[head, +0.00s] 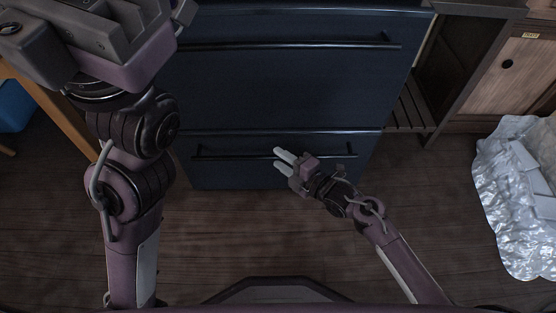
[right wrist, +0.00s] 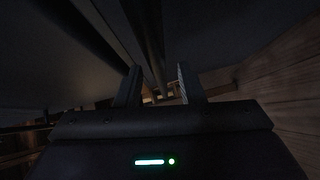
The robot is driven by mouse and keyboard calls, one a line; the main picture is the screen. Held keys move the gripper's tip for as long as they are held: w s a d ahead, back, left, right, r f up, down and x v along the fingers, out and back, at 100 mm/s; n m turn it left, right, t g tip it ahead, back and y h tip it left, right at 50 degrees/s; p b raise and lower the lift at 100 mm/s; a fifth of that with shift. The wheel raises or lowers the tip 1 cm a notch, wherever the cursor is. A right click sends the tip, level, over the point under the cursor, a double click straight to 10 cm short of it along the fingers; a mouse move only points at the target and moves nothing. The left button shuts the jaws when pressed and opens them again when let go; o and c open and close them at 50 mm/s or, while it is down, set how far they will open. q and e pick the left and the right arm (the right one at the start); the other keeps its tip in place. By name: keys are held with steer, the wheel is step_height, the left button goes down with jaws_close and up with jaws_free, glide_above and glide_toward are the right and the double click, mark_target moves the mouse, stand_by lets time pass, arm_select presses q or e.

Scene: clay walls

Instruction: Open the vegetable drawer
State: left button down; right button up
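The vegetable drawer appears to be the lower dark blue drawer (head: 225,176) of the cabinet in the head view. Its front looks flush, with no visible gap above it. A dark horizontal bar handle (head: 235,157) runs across it. My right gripper (head: 278,159) is at the middle of this handle, its two pale fingers apart, one above and one below the bar. In the right wrist view the fingers (right wrist: 158,85) stand apart with a dark bar between them; contact is too dark to tell. My left gripper (head: 95,38) is raised at upper left, its fingertips not clearly visible.
An upper drawer (head: 290,75) with its own bar handle (head: 300,44) is above. A wooden cabinet (head: 508,75) and a slatted rack (head: 408,110) stand to the right. A crumpled silvery sheet (head: 515,200) lies at the right. The wooden floor (head: 240,235) before the drawer is clear.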

steer(key=shift+x, duration=0.95)
jaws_close()
